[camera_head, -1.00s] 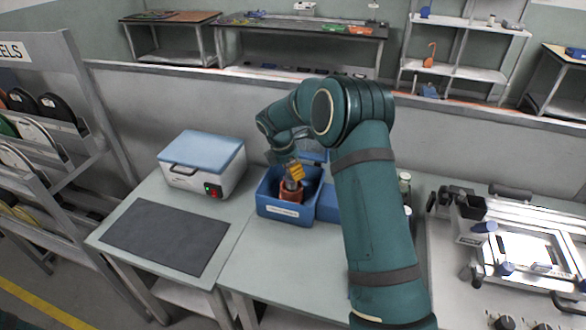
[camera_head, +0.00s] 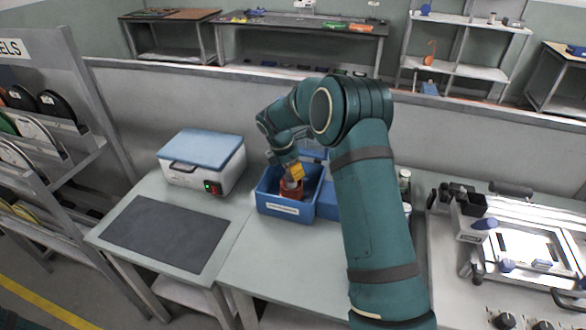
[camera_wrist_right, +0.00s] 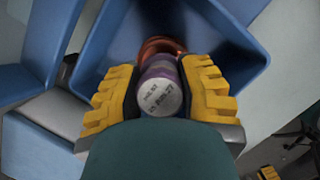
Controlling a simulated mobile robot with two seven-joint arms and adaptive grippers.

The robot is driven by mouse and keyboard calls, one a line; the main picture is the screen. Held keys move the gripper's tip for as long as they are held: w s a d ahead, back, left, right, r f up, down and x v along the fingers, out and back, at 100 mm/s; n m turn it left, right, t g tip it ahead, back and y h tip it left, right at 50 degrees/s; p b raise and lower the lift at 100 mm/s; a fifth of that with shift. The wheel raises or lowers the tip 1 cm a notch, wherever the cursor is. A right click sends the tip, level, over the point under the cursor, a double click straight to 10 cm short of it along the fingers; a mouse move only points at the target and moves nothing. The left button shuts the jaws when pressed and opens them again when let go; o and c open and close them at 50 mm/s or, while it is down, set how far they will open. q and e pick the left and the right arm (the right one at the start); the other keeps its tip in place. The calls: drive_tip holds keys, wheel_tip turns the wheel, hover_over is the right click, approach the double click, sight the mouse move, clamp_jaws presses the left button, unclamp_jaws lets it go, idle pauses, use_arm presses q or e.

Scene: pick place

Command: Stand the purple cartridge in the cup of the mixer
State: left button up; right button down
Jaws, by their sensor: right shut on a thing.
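My right gripper (camera_head: 295,175) reaches down into a blue bin (camera_head: 285,211). In the right wrist view its yellow fingers (camera_wrist_right: 160,85) are shut on the purple cartridge (camera_wrist_right: 159,97), one finger on each side. The cartridge's round white labelled end faces the camera. A copper-orange round thing (camera_wrist_right: 158,48) shows just beyond it, and in the head view as an orange-red shape (camera_head: 291,188). A white box with a light-blue lid (camera_head: 203,150) and a red switch stands to the left, probably the mixer. Its lid is down and no cup shows. My left gripper is out of view.
A dark mat (camera_head: 165,233) lies in front of the lidded box. The bench front is bare near the bin. My right arm hides part of the bench and another blue bin (camera_head: 327,203). A white machine with a frame (camera_head: 520,245) stands at the right.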

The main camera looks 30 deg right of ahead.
drive_tip(key=shift+f, duration=0.7)
drive_tip(key=c, duration=0.6)
unclamp_jaws()
drive_tip(key=c, duration=0.3)
drive_tip(key=shift+c, duration=0.2)
drive_tip(key=shift+r, duration=0.1)
drive_tip(key=shift+r+p, duration=2.75)
drive_tip(key=shift+r, duration=0.7)
